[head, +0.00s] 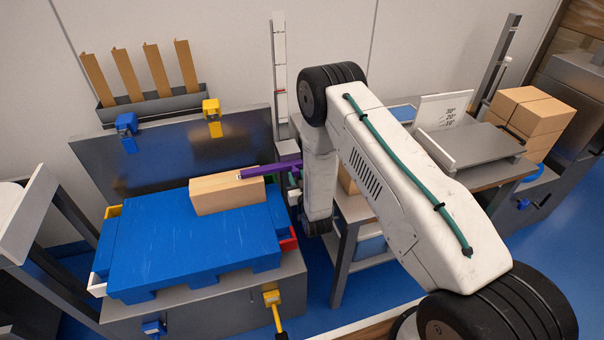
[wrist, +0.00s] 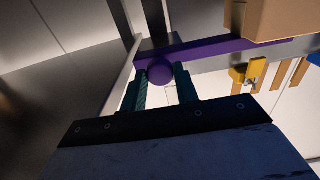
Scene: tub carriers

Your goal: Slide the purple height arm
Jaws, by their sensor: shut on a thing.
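The purple height arm (head: 262,168) reaches left from the upright scale post (head: 280,65), its free end over or against the top of a cardboard box (head: 225,196) on the blue tub carrier (head: 185,245). In the wrist view the arm (wrist: 215,50) runs across the top, with a round purple knob (wrist: 159,74) below it. My gripper (wrist: 163,78) is shut on this knob, one dark green finger at each side. In the head view my gripper (head: 293,180) is mostly hidden by my own arm. The box (wrist: 270,18) also shows in the wrist view, at the arm's far end.
A dark panel with a blue clamp (head: 126,130) and a yellow clamp (head: 212,117) stands behind the carrier. A grey rack (head: 150,108) holds several cardboard strips. At right are a bench with a grey plate (head: 478,146) and stacked boxes (head: 528,112).

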